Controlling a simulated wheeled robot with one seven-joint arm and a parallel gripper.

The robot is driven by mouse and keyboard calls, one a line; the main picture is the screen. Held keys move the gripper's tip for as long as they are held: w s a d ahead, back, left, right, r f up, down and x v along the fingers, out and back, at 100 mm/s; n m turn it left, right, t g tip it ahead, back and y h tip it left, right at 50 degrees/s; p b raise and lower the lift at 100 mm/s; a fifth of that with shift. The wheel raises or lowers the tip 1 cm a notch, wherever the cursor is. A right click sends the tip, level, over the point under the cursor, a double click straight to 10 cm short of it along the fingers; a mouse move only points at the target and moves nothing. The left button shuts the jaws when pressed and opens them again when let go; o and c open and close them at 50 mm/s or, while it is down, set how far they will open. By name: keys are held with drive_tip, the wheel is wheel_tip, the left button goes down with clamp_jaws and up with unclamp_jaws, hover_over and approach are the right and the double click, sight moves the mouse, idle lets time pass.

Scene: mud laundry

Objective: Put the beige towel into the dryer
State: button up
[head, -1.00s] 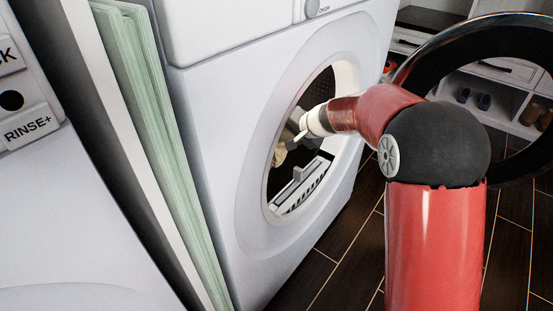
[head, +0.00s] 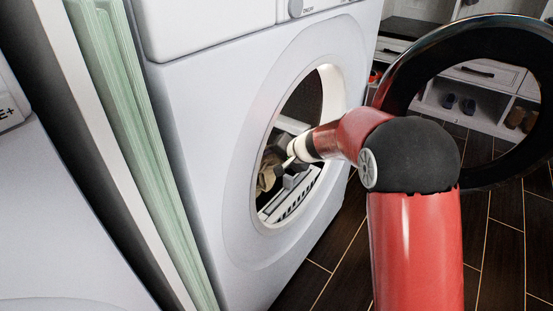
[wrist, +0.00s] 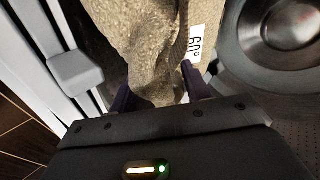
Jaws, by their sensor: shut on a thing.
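The beige towel (wrist: 150,50) hangs between the fingers of my gripper (wrist: 160,90) in the wrist view, with a white tag marked 60° beside it. My gripper is shut on the towel. In the head view my gripper (head: 282,172) is inside the round opening of the white dryer (head: 232,190), and a bunched part of the towel (head: 266,172) shows there. The dryer's round door (head: 385,88) stands open on the right, behind my red arm. Much of the towel is hidden by the drum rim and my gripper.
A pale filter-like grille (head: 292,195) sits at the lower lip of the opening. A green panel (head: 120,120) stands left of the dryer, beside another white machine (head: 50,220). Shelves with shoes (head: 467,104) stand at the back right. Dark floor lies at right.

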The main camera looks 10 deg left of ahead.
drive_tip(key=shift+f+b, duration=0.3)
drive_tip(key=shift+b, duration=0.05)
drive_tip(key=o, duration=1.2)
drive_tip(key=shift+r+p, duration=0.6)
drive_tip(key=shift+p, duration=0.15)
drive_tip(key=p+v, duration=0.1)
drive_tip(key=v, duration=1.1)
drive_tip(key=s+d+r+h, duration=0.1)
drive_tip(key=s+d+h, duration=0.1)
drive_tip(key=s+d, duration=0.6)
drive_tip(key=s+d+r+n+h, duration=0.1)
drive_tip(key=s+d+r+h, duration=0.1)
drive_tip(key=s+d, duration=0.6)
drive_tip(key=s+d+r+n+h, duration=0.1)
drive_tip(key=s+d+h, duration=0.3)
drive_tip(key=s+d, duration=0.4)
drive_tip(key=shift+s+r, duration=0.15)
drive_tip(key=shift+s, duration=1.4)
drive_tip(key=shift+s+r, duration=0.1)
drive_tip(key=shift+s, duration=1.45)
